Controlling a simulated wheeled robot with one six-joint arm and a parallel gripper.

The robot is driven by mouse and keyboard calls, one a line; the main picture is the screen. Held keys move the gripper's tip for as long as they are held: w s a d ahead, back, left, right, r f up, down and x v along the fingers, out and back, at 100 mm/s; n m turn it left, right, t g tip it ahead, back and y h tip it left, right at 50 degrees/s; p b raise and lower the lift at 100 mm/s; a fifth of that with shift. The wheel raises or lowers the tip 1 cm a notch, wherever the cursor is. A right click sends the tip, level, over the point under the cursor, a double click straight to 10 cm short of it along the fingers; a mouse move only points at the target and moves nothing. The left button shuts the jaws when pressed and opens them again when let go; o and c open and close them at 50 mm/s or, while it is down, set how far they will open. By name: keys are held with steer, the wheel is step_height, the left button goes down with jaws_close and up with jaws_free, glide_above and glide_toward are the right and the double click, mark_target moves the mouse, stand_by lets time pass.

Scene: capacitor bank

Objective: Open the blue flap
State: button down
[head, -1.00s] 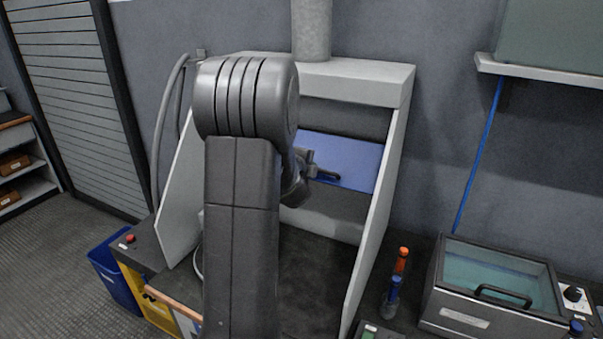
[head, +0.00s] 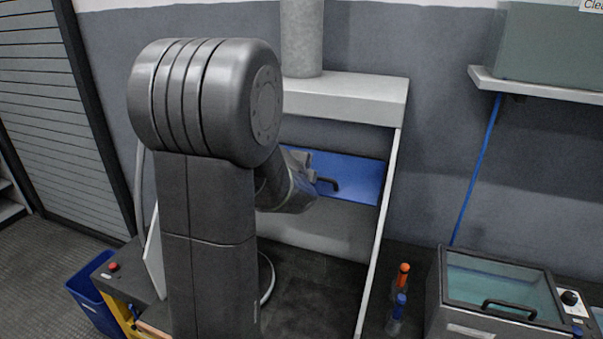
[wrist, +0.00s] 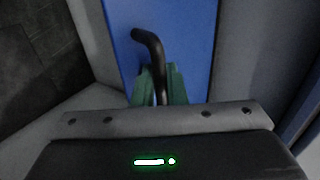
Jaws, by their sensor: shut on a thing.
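The blue flap (head: 362,184) is a wide panel at the back of a grey hooded enclosure, right of my arm in the head view. It fills the upper middle of the wrist view (wrist: 193,40). Its black bar handle (head: 329,184) has a bent end that shows in the wrist view (wrist: 147,38). My gripper (wrist: 160,82) has green fingers on either side of the handle and is shut on it. In the head view my arm hides the fingers and the flap's left part.
The enclosure's right side wall (head: 383,235) stands close to the flap. Orange and blue-topped bottles (head: 397,310) and a lidded tank (head: 500,290) are at right. A blue bin (head: 97,297) stands at lower left. The enclosure floor (head: 310,290) looks clear.

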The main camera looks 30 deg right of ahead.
steer(key=shift+r, duration=0.3)
stand_by(0.5)
steer(key=c, duration=1.8)
jaws_free()
steer(key=shift+w+d+f, duration=0.1)
steer(key=shift+d, duration=0.1)
steer(key=shift+c, duration=0.2)
steer(key=shift+a, duration=0.1)
steer(key=p+v, duration=0.4)
steer(key=v, duration=0.9)
steer(key=shift+r, duration=0.3)
steer(key=shift+s+a, duration=0.1)
steer(key=shift+s, duration=0.15)
steer(key=shift+w, duration=0.1)
